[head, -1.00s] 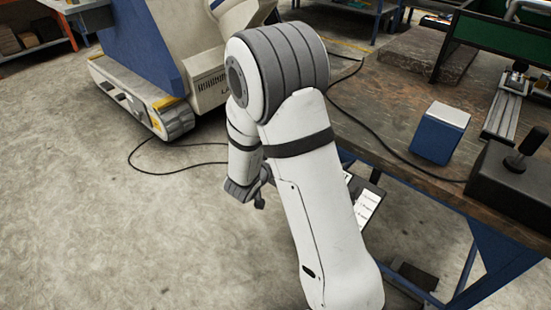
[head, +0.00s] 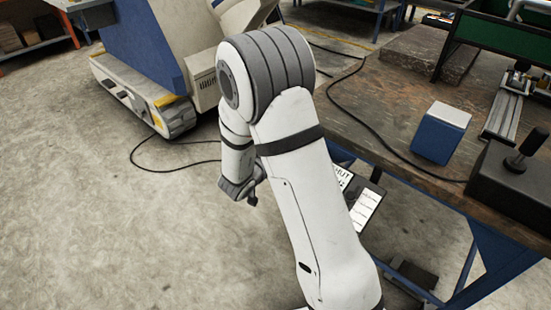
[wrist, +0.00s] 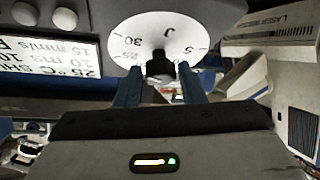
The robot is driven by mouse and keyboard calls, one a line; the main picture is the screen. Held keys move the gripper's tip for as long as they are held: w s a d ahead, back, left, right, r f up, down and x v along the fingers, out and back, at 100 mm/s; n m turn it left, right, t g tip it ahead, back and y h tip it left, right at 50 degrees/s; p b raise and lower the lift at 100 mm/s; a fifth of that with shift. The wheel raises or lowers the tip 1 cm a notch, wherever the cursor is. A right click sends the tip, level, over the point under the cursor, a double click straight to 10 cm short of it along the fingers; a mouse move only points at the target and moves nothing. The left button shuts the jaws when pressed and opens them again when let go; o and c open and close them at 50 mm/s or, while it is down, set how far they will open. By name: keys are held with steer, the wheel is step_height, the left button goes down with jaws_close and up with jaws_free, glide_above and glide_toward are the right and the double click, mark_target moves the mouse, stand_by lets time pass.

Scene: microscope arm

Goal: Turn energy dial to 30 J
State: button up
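The energy dial (wrist: 125,55) is a white disc with dark numbers, including 30, 25 and 5, and a letter J, at the top middle of the wrist view. A black knob (wrist: 159,66) stands out at its lower centre. My gripper (wrist: 160,72) points at the dial, with one blue finger on each side of the knob. The fingers look apart, with a small gap beside the knob; firm contact does not show. In the head view my gripper (head: 251,199) hangs over the floor, left of the bench. I cannot make out the dial there.
A lit display (wrist: 50,55) with upside-down text and two pale round knobs lie left of the dial. A beige vented housing (wrist: 270,35) is at the right. In the head view a brown bench (head: 400,110) carries a blue box (head: 440,135) and a black joystick box (head: 510,185).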

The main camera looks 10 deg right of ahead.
steer(key=shift+o, duration=1.4)
steer(key=p+v, duration=0.1)
steer(key=v, duration=0.6)
steer(key=shift+s+a+r+p, duration=0.2)
steer(key=shift+s+a+p, duration=0.05)
steer(key=shift+p, duration=0.1)
